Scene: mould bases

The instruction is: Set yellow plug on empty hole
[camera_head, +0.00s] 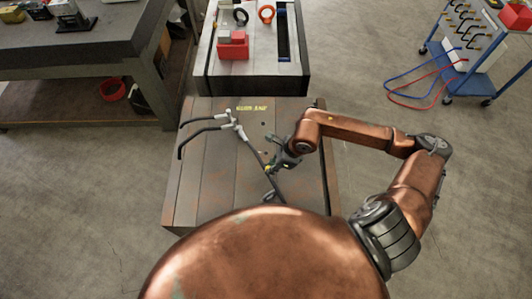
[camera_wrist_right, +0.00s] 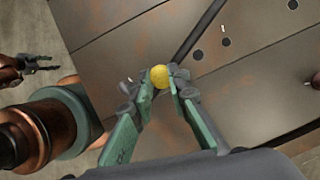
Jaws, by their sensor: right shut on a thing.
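The yellow plug (camera_wrist_right: 160,76) is round and sits between the fingertips of my right gripper (camera_wrist_right: 161,84), which is shut on it. In the head view, my right gripper (camera_head: 279,163) is low over the brown plated block (camera_head: 205,170), with a speck of the yellow plug (camera_head: 267,168) at its tip. In the wrist view, dark round holes (camera_wrist_right: 198,55) show in the block to the right of the plug. I cannot tell whether the plug touches the block. My left gripper (camera_wrist_right: 40,64) appears small at the left edge of the wrist view, fingers apart and empty.
A dark hose with metal fittings (camera_head: 231,121) lies across the block beside my right gripper. Behind stands a grey block with a red box (camera_head: 233,46) on it. A workbench (camera_head: 85,47) is at the left and a blue cart (camera_head: 462,60) at the right.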

